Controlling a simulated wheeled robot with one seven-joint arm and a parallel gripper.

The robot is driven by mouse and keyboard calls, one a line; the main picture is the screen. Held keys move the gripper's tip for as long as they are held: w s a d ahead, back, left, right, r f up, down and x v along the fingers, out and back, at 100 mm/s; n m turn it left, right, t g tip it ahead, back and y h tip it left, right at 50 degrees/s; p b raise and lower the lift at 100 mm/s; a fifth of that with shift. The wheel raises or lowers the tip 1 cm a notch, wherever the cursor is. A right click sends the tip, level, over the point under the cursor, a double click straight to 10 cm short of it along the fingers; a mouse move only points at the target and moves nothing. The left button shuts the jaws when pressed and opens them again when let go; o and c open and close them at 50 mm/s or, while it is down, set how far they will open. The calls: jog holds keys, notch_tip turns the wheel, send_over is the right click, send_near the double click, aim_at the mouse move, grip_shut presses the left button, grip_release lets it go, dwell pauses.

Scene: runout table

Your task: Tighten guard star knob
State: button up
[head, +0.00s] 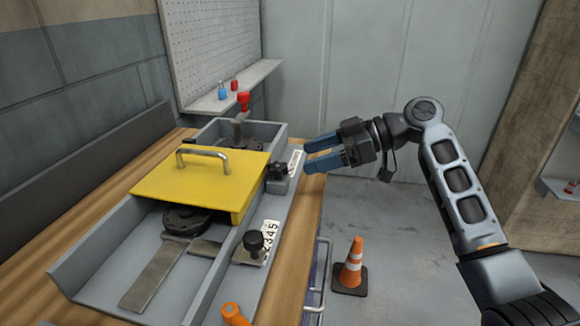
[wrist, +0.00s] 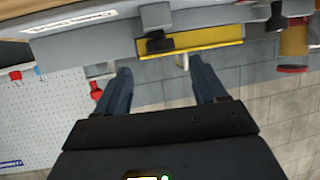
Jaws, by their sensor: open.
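A black knob (head: 278,170) with a lobed outline sits on the right side of the runout table, beside the yellow guard (head: 200,172). My gripper (head: 309,156) is open and empty, a little to the right of this knob, with its blue fingers pointing at the table. In the wrist view the black knob (wrist: 160,42) lies just beyond the gap between my fingertips (wrist: 160,68), apart from them. The yellow guard's edge (wrist: 208,43) shows behind it. A second black knob (head: 254,243) stands upright on a plate nearer the front.
A red-topped handle (head: 243,101) rises from the table's far end. An orange handle (head: 233,314) is at the near edge. Small red and blue items stand on a shelf (head: 240,88) behind. An orange cone (head: 352,268) stands on the floor. The floor right of the table is otherwise clear.

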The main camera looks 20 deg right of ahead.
aim_at(283, 166)
jog(key=shift+p+x, duration=0.35)
jog(key=shift+x, duration=2.65)
jog(key=shift+f, duration=0.1)
jog(key=c, duration=1.1)
